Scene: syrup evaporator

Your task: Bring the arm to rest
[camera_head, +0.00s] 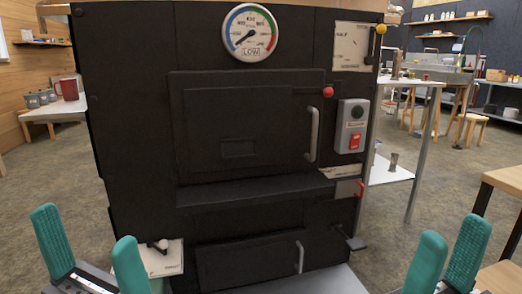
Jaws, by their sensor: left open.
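My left gripper (90,250) is at the lower left, with its two teal fingers wide apart and nothing between them. My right gripper (447,258) is at the lower right, its two teal fingers apart and nothing seen between them. Both are in front of the black evaporator (140,120) and appear clear of it. The lower parts of both grippers are cut off by the bottom edge.
The evaporator has a round gauge (250,33), a door handle (313,134), a red knob (328,92), a switch box (351,126) and a lower drawer handle (300,257). A wooden table (505,180) stands at the right. A red mug (69,90) is on a left table.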

